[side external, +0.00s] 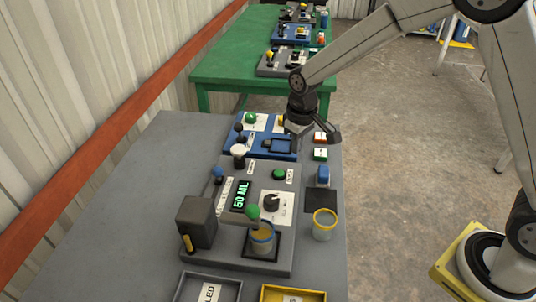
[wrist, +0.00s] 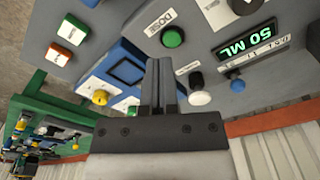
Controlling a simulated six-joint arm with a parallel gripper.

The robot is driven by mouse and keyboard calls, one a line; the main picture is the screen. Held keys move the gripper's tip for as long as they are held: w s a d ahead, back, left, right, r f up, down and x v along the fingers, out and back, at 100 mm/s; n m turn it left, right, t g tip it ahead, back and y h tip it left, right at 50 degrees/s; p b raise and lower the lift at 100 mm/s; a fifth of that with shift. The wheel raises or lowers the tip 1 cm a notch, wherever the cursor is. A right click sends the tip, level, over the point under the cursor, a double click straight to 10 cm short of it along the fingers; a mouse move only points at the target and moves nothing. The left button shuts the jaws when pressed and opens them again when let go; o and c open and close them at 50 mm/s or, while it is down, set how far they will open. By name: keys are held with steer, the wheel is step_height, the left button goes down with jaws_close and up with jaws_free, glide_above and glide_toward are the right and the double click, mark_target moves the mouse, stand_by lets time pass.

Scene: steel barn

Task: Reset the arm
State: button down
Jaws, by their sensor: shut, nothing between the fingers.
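My gripper (side external: 297,128) hangs over the blue panel (side external: 255,145) at the far end of the grey table in the side external view. In the wrist view its two fingers (wrist: 159,66) are together, with nothing between them. The arm reaches in from the right. I cannot tell the exact height of the fingertips above the panel.
Two trays (side external: 292,291) lie in front. A green table (side external: 225,70) stands behind.

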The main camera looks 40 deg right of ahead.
steer(key=s+d+m+t, duration=0.1)
steer(key=s+d, duration=0.1)
steer(key=s, duration=0.7)
steer(key=s+d+r+m+t, duration=0.1)
steer(key=s+d, duration=0.2)
steer(key=s, duration=0.5)
steer(key=shift+s+d+r, duration=0.2)
steer(key=shift+s+d, duration=0.05)
steer(key=shift+s, duration=0.15)
